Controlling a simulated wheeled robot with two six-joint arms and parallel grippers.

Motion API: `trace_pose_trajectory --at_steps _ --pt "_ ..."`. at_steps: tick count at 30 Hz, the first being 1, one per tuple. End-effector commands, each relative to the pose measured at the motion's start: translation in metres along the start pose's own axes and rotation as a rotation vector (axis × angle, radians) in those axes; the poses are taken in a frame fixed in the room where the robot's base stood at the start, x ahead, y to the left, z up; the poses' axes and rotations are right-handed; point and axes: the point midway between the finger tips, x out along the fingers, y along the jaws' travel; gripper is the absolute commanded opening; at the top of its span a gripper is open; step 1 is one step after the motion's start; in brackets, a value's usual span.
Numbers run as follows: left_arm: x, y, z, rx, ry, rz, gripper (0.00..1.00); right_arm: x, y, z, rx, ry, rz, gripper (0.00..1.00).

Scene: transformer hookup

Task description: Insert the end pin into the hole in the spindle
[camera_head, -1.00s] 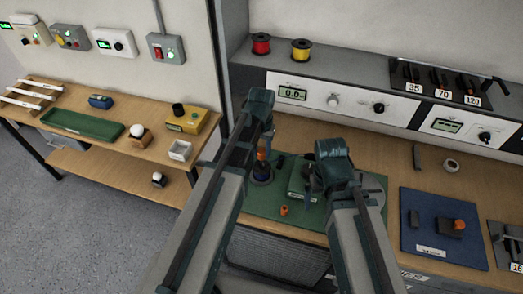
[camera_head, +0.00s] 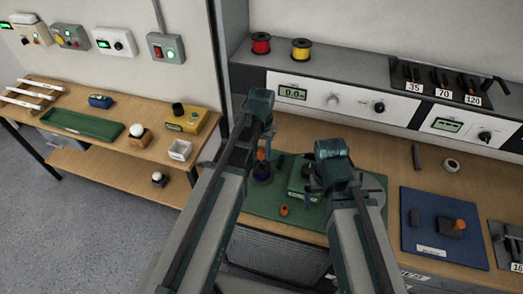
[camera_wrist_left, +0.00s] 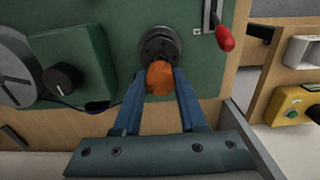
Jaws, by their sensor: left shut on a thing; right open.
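My left gripper (camera_wrist_left: 160,92) is shut on an orange piece (camera_wrist_left: 159,80), which seems to be the end pin. It holds the piece right at a dark round fixture (camera_wrist_left: 158,45) on the green mat, which seems to be the spindle. The orange piece (camera_head: 262,154) appears above the dark base (camera_head: 262,172) in the head view. The hole is hidden, and I cannot tell whether the pin is in it. My right gripper (camera_head: 308,185) is open, beside a green box (camera_head: 300,172), with its fingers partly hidden by its arm.
A small orange part (camera_head: 284,210) lies on the green mat (camera_head: 250,206). A grey disc (camera_head: 373,188) is right of the green box. A red-handled lever (camera_wrist_left: 224,38) stands near the fixture. A blue mat (camera_head: 440,225) with dark parts lies further right.

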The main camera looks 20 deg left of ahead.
Motion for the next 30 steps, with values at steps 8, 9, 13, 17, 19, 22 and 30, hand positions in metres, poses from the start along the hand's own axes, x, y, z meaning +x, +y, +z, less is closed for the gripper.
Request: trace_pose_trajectory --at_steps 8,9,13,17,19,22,30 --pt "0.007 0.000 0.000 0.000 0.000 0.000 0.00 0.007 -0.001 0.000 0.000 0.000 0.000 1.00" --pt "0.008 0.000 0.000 0.000 0.000 0.000 0.00 0.008 -0.001 -0.001 0.000 0.000 0.000 1.00" --pt "0.011 0.000 0.000 0.000 0.000 0.000 0.00 0.011 -0.001 -0.001 0.000 0.000 0.000 1.00" --pt "0.013 0.000 0.000 0.000 0.000 0.000 0.00 0.013 -0.001 -0.001 0.000 0.000 0.000 1.00" --pt "0.015 0.000 0.000 0.000 0.000 0.000 0.00 0.015 -0.001 -0.001 0.000 0.000 0.000 1.00" --pt "0.017 0.000 0.000 0.000 0.000 0.000 0.00 0.017 -0.002 -0.001 0.000 0.000 0.000 1.00" --pt "0.023 0.000 0.000 0.000 0.000 0.000 0.00 0.022 -0.002 -0.001 0.000 0.000 0.000 1.00"
